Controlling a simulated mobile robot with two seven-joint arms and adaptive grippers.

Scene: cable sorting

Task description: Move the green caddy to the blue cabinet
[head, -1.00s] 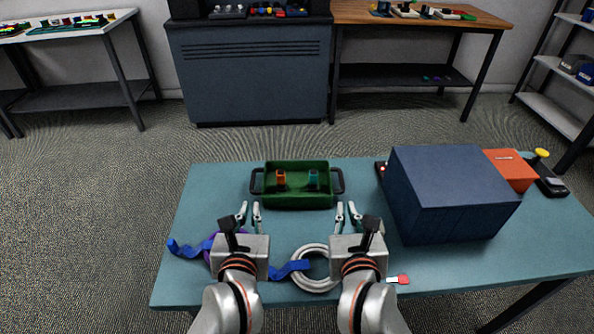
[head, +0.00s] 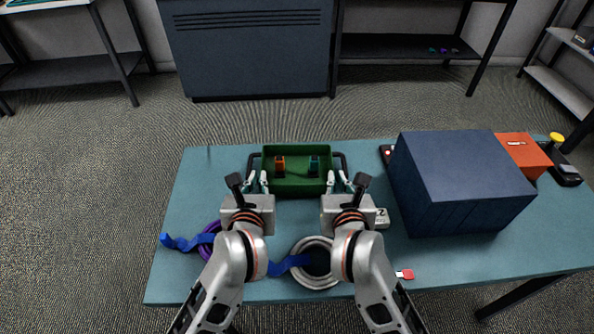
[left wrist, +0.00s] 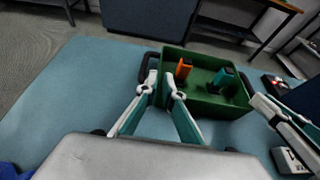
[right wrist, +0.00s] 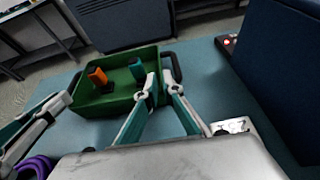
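The green caddy (head: 297,186) stands on the teal table, upright, with a dark handle at each end. It holds an orange piece (head: 280,165) and a teal piece (head: 314,166). My left gripper (head: 258,178) is open at the caddy's left handle (left wrist: 148,62). My right gripper (head: 338,177) is open at the right handle (right wrist: 168,58). Both have their fingers apart; I cannot tell whether either touches a handle. A blue-grey cabinet (head: 250,55) stands on the floor behind the table, its top out of view. A dark blue box (head: 460,180) sits on the table's right.
A purple coil (head: 206,249), a blue strap (head: 182,242), a white coil (head: 312,279) and a red-and-white stick (head: 404,274) lie near the front. A small white labelled box (head: 382,217) is beside my right gripper. An orange box (head: 522,152) stands right. Carpet separates table and cabinet.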

